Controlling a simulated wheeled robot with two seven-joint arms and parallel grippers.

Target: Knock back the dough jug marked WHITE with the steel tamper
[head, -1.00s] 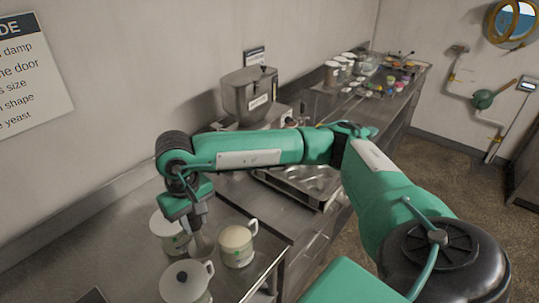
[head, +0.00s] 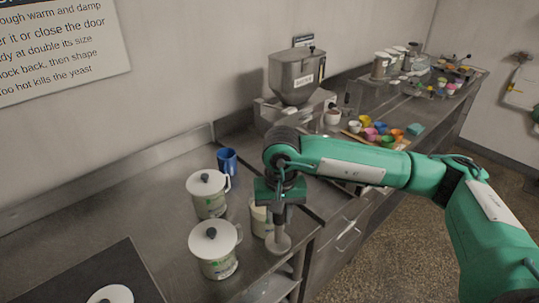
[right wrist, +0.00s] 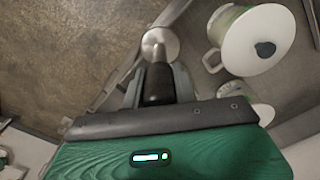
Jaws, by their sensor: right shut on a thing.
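My right gripper (head: 279,207) is shut on the steel tamper (head: 279,243), whose round steel head points down. The right wrist view shows the tamper's dark handle (right wrist: 158,85) between the fingers. In the head view, a cream jug (head: 258,219) stands behind the tamper, partly hidden by it and the gripper; its top is covered from sight. Two lidded jugs with green-marked labels stand to the left, one farther back (head: 209,203) and one nearer (head: 217,262). I cannot read which is marked WHITE. My left gripper is not in view.
A blue mug (head: 227,161) stands behind the jugs. A steel hopper (head: 296,76) and several colored cups are farther along the counter. The counter's front edge runs close to the tamper.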

